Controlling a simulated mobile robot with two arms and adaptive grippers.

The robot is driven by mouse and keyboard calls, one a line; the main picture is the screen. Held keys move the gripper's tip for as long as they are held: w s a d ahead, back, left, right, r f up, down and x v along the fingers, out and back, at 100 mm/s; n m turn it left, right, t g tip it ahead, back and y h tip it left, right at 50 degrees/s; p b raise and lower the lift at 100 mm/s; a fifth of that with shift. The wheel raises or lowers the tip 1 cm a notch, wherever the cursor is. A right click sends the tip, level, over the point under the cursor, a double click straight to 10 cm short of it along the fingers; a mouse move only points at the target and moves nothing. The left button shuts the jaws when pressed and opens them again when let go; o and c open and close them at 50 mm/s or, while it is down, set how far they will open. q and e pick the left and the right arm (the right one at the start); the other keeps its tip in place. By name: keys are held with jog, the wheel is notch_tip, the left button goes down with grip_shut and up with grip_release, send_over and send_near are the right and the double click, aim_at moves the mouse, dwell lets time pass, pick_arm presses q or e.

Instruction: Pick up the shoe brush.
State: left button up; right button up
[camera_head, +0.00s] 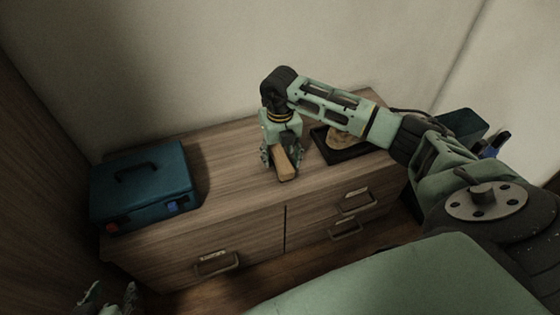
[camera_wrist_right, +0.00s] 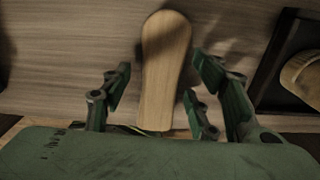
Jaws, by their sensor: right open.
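The shoe brush (camera_head: 286,165) is a light wooden piece with a rounded end, lying on top of the wooden dresser (camera_head: 230,165) near its front edge. It also shows in the right wrist view (camera_wrist_right: 166,65), between my finger pairs. My right gripper (camera_head: 280,157) is over the brush from above, its fingers (camera_wrist_right: 160,85) open on either side with gaps to the wood.
A teal toolbox (camera_head: 143,186) with a handle stands at the dresser's left. A dark tray (camera_head: 350,154) holding a tan item (camera_head: 341,141) lies right of the brush, partly behind my right arm. The wall is close behind. The top between toolbox and brush is clear.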

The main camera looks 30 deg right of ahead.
jog(key=shift+f, duration=0.15)
jog(key=shift+c, duration=0.6)
jog(key=c, duration=1.2)
